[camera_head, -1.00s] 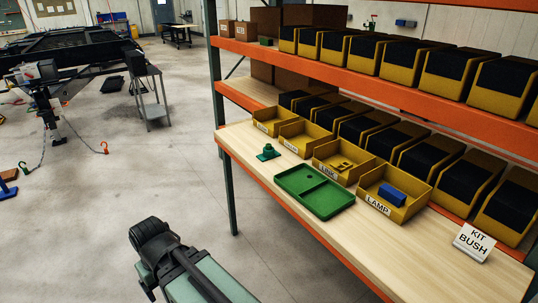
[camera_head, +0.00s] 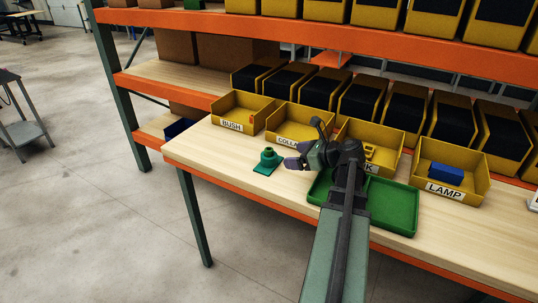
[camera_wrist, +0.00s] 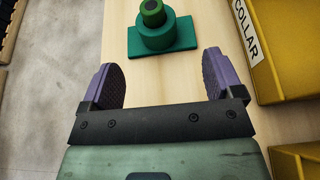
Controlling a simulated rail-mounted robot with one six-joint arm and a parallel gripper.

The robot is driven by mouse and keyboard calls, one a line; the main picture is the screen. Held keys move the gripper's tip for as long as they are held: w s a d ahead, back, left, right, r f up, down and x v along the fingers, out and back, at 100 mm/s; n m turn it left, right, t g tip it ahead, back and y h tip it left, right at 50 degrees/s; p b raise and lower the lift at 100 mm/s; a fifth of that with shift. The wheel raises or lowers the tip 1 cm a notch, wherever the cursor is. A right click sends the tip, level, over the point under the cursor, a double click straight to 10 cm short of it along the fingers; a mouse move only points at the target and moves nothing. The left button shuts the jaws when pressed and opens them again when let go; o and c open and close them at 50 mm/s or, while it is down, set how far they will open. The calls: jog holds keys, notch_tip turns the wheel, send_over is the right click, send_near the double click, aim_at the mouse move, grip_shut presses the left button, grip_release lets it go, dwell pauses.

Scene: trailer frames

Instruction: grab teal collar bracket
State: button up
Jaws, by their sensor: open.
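The teal collar bracket (camera_head: 268,161) stands upright on the wooden shelf near its left front end, a square base with a round collar and a greener top. In the wrist view the bracket (camera_wrist: 161,36) lies ahead of my gripper, a little beyond the fingertips and roughly centred between them. My gripper (camera_head: 298,155) is to the right of the bracket in the head view, apart from it. In the wrist view its two purple-padded fingers (camera_wrist: 163,75) are spread wide with nothing between them.
Yellow bins labelled BUSH (camera_head: 238,111), a partly hidden COLLAR (camera_head: 303,123), one partly hidden behind my arm (camera_head: 385,138) and LAMP (camera_head: 448,172) line the shelf. A green tray (camera_head: 393,205) lies partly under my arm. An orange beam (camera_head: 300,30) runs above. The COLLAR bin (camera_wrist: 280,55) is close on the right.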

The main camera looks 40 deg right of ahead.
aim_at(273, 155)
jog(key=shift+w+a+f, duration=0.1)
jog(key=shift+w+f, duration=0.05)
jog(key=shift+f, duration=0.05)
jog(key=b+x, duration=0.2)
jog(key=x, duration=0.2)
jog(key=shift+w+a+f, duration=0.15)
jog(key=shift+w, duration=0.05)
jog(key=shift+w+a, duration=0.1)
jog(key=shift+w, duration=0.15)
jog(key=b+x, duration=0.1)
jog(key=x, duration=0.4)
jog(key=shift+a+b, duration=0.15)
jog(key=shift+b, duration=0.2)
jog(key=shift+r, duration=0.3)
jog(key=c, duration=1.3)
jog(key=shift+r, duration=0.1)
jog(key=shift+c, duration=0.2)
notch_tip(273, 155, up, 20)
jog(key=p, duration=2)
